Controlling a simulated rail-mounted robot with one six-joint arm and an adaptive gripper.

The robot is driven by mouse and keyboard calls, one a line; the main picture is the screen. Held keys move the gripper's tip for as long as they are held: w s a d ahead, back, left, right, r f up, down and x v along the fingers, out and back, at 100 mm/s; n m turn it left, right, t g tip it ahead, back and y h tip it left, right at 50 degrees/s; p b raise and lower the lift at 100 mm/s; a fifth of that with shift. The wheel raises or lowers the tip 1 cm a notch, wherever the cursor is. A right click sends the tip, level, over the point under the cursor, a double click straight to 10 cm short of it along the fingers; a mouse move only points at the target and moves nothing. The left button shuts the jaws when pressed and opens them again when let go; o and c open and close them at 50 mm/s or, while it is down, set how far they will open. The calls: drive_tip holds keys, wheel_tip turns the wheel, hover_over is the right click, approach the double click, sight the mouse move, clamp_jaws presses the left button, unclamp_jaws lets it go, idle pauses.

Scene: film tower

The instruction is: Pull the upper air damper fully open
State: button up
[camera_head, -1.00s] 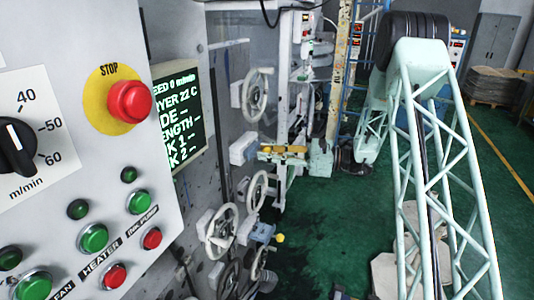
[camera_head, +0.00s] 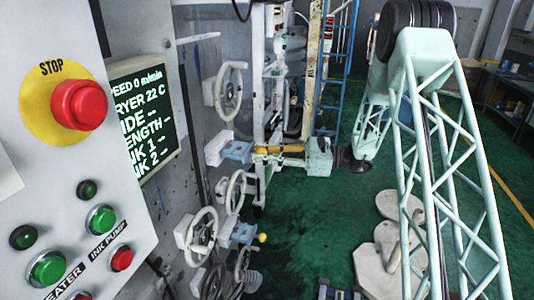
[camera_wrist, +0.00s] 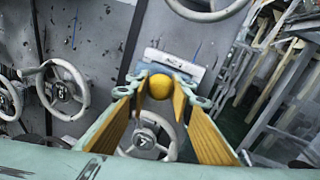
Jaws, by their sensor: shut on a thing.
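The upper air damper (camera_head: 237,151) is a blue-grey slide plate sticking out of a white block on the machine wall. It also shows in the wrist view (camera_wrist: 172,64), with a yellow ball knob (camera_wrist: 160,87) at its near end. My gripper (camera_head: 262,150) is shut on this knob, with its yellow-padded fingers on either side of it in the wrist view (camera_wrist: 160,92).
White handwheels stand out from the wall above (camera_head: 229,92) and below (camera_head: 201,236) the damper. A control panel with a red stop button (camera_head: 79,105) and a screen (camera_head: 143,115) fill the left. Green floor (camera_head: 310,220) is open to the right of the machine.

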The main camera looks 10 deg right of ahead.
drive_tip(key=o, duration=1.1)
drive_tip(key=shift+s+d, duration=0.15)
drive_tip(key=shift+d, duration=0.15)
drive_tip(key=shift+o, duration=0.3)
drive_tip(key=shift+a, duration=0.15)
drive_tip(key=shift+d, duration=0.2)
drive_tip(key=v, duration=1.1)
drive_tip(key=shift+d, duration=0.3)
drive_tip(key=shift+s, duration=0.15)
